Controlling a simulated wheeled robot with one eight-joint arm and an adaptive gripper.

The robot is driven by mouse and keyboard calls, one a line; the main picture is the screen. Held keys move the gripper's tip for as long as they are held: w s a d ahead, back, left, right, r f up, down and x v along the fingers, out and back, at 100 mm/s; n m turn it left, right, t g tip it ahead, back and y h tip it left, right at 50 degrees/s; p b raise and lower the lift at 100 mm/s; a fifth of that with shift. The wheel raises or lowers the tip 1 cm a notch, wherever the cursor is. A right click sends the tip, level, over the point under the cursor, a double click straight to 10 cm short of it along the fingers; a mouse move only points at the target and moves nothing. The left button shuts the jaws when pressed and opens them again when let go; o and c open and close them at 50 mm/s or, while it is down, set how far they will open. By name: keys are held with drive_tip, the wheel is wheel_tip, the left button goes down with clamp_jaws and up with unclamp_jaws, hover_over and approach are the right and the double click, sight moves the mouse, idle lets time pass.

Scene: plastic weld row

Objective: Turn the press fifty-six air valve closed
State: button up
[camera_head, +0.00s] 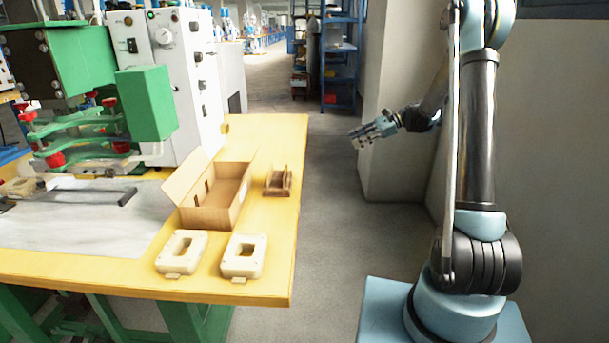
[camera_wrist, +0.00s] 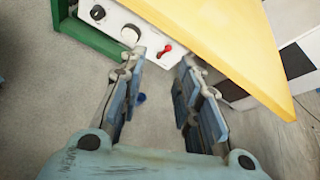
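A small red lever (camera_wrist: 165,47) sits on a white panel (camera_wrist: 112,28) under the table edge in the wrist view. I take it for the air valve handle; no press number is readable. In the head view my gripper (camera_head: 368,133) hangs over the aisle, right of the table; the panel is hidden there.
The yellow table (camera_head: 275,260) holds an open cardboard box (camera_head: 215,218), a brown holder (camera_head: 278,182) and two cream frames (camera_head: 182,255). A green and white press (camera_head: 150,100) stands behind. A pillar (camera_head: 395,165) is near my gripper. The aisle floor is clear.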

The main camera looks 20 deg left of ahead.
drive_tip(key=w+a+f+m+g+y, duration=0.2)
drive_tip(key=w+a+f, duration=0.15)
drive_tip(key=f, duration=0.55)
drive_tip(key=w+a+f+m+g+y, duration=0.1)
drive_tip(key=w+a+f+g+y, duration=0.2)
drive_tip(key=f, duration=0.6)
drive_tip(key=f+x, duration=0.1)
drive_tip(key=x, duration=1.6)
drive_tip(key=shift+a+f+t+h, duration=0.3)
drive_tip(key=shift+a+f+h, duration=0.1)
drive_tip(key=shift+a+f, duration=0.1)
drive_tip(key=shift+w, duration=0.15)
drive_tip(key=shift+c, duration=0.3)
clamp_jaws()
